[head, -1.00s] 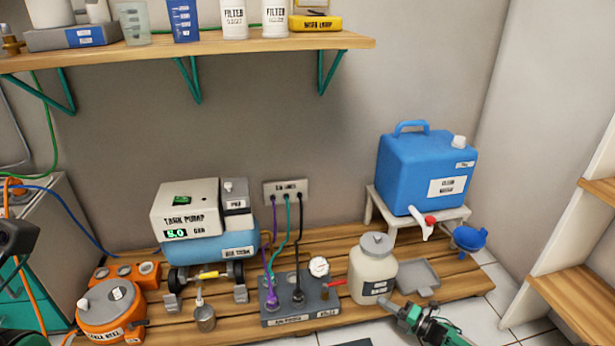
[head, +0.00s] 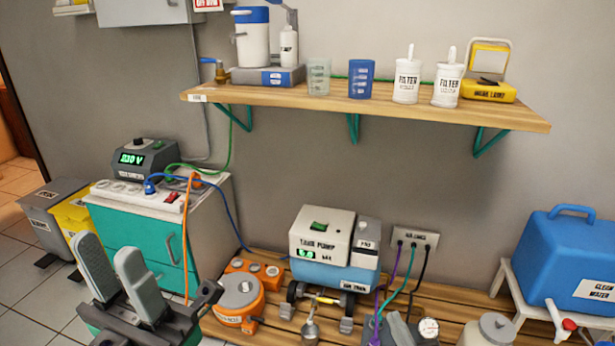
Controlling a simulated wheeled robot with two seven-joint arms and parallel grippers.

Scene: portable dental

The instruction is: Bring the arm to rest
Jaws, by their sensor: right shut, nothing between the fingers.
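My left gripper (head: 108,248) is at the lower left, in front of the teal cabinet. Its two grey fingers point up and stand apart with nothing between them. My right gripper (head: 399,326) shows only as grey fingertips at the bottom edge, in front of the grey manifold block (head: 374,330). It is shut and empty; the rest of it is below the picture.
The teal cabinet (head: 150,240) stands behind my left gripper. The orange reel (head: 237,297), tank pump (head: 325,240) and white jar (head: 488,331) stand on the slatted wooden platform. Cables hang between them. A wall shelf (head: 360,103) holds bottles and cups. The blue water container (head: 565,255) is at right.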

